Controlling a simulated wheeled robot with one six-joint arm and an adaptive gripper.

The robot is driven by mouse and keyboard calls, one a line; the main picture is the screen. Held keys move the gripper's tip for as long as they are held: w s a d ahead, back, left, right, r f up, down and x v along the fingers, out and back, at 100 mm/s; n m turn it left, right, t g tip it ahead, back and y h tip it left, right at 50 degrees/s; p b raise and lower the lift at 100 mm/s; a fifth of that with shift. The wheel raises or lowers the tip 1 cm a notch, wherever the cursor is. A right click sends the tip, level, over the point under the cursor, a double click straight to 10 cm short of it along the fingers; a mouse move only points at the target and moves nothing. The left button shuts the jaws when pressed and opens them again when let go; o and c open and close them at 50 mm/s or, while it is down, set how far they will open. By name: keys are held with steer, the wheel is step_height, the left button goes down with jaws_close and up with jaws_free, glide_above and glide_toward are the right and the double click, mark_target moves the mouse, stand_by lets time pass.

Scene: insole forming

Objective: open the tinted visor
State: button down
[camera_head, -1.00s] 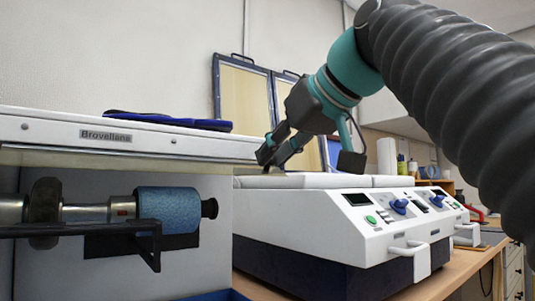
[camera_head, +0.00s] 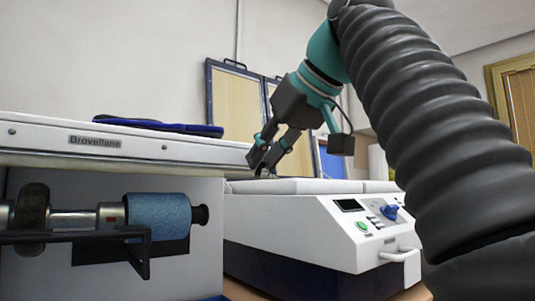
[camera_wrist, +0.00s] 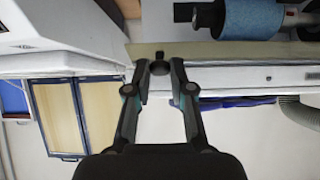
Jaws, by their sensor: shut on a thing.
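A thin beige-tinted strip, seen nearly edge-on, runs under the white front panel of the grinding machine; I take it for the tinted visor (camera_wrist: 235,47). In the head view it is the narrow band (camera_head: 90,160) above the blue roller. My gripper (camera_head: 260,164) is at the right end of that panel. In the wrist view my gripper (camera_wrist: 160,71) is shut on a small dark knob (camera_wrist: 160,68) beside the strip's end. How the knob joins the visor is hidden, and how far the visor is open I cannot tell.
The blue roller (camera_head: 160,216) sits on its shaft below the panel, with a dark bracket (camera_head: 140,262) in front. A dark blue flat object (camera_head: 160,126) lies on the machine's top. A white machine (camera_head: 300,225) with controls stands close on the right. Framed panels (camera_head: 235,105) lean on the wall.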

steer(key=shift+r, duration=0.1)
steer(key=c, duration=1)
jaws_free()
steer(key=shift+c, duration=0.2)
steer(key=shift+s+d+r, duration=0.1)
steer(key=shift+r, duration=0.05)
steer(key=shift+s+d+r, duration=0.25)
steer(key=shift+s+d, duration=0.3)
steer(key=shift+s, duration=0.25)
steer(key=s+d, duration=0.6)
steer(key=s, duration=0.2)
steer(key=shift+s, duration=0.4)
steer(key=shift+f, duration=0.1)
steer(key=shift+c, duration=0.2)
